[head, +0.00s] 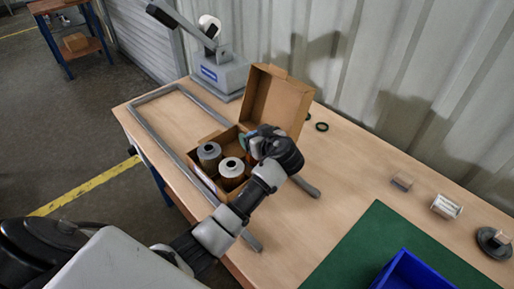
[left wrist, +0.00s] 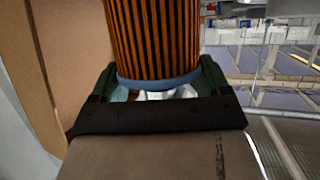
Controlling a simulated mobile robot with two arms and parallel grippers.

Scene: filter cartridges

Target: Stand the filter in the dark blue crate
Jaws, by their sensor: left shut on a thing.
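My left gripper (head: 248,142) is at the open cardboard box (head: 281,101), in front of its raised lid. In the left wrist view the gripper (left wrist: 155,85) is shut on a filter (left wrist: 153,38) with orange and black pleats and a blue end ring. In the head view I cannot make out this held filter behind the gripper and arm. Two other filters with grey tops, one (head: 209,151) and a second (head: 232,168), stand upright in the box, left of the gripper. The dark blue crate (head: 412,272) is at the bottom right, partly cut off. My right gripper is not in view.
A green mat (head: 365,236) lies by the crate. A grey metal frame (head: 160,137) lies around the box. A grey device (head: 219,72) stands behind it. The table between box and mat is mostly clear.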

